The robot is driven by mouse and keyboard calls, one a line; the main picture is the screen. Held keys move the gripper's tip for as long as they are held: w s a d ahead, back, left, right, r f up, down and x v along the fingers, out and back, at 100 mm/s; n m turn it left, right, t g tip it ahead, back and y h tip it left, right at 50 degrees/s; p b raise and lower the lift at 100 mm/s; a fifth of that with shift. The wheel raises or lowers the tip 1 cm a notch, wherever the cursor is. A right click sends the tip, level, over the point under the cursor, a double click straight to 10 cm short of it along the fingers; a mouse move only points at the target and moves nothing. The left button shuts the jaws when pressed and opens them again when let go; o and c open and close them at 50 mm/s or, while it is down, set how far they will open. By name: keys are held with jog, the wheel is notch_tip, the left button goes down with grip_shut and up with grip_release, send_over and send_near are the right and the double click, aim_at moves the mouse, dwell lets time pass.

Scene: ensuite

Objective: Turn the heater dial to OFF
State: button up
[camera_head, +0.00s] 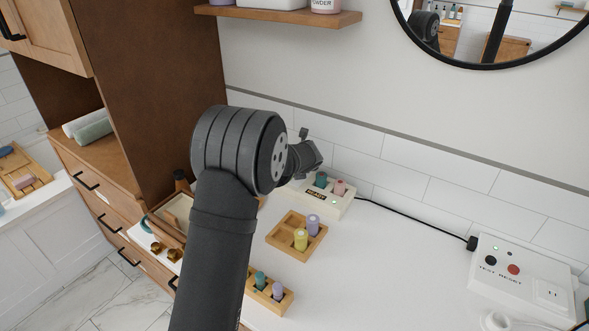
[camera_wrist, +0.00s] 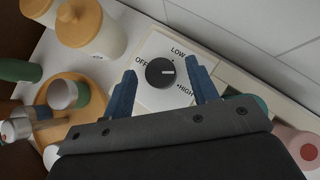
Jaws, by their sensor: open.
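The heater dial (camera_wrist: 160,72) is a round dark knob on a white panel (camera_wrist: 158,99) in the wrist view. OFF is printed to its left, LOW at upper right and HIGH at lower right. Its short white mark points right, between LOW and HIGH and away from OFF. My gripper (camera_wrist: 161,69) is open, its blue fingers on either side of the dial with visible gaps. I cannot tell its height above the panel. In the head view my gripper (camera_head: 306,157) is over the back of the counter, and the dial is hidden there.
A white READY unit (camera_head: 335,206) holds teal and pink rollers beside my gripper. Wooden trays (camera_head: 284,243) with rollers stand nearer. The tiled wall (camera_head: 400,180) is close behind. The right-middle counter is clear.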

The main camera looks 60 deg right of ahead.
jog(key=shift+w+d+f, duration=0.1)
jog(key=c, duration=1)
jog(key=shift+n, duration=0.3)
jog(key=n+y, duration=0.1)
jog(key=n+t+y, duration=0.1)
jog(key=n, duration=0.1)
jog(key=n+t+y, duration=0.1)
jog(key=shift+s+d, duration=0.2)
jog(key=shift+d, duration=0.05)
jog(key=n+y, duration=0.1)
jog(key=n, duration=0.1)
jog(key=n+y, duration=0.3)
jog(key=n, duration=0.1)
jog(key=shift+d+t, duration=0.25)
jog(key=shift+t, duration=0.15)
jog(key=shift+y, duration=0.4)
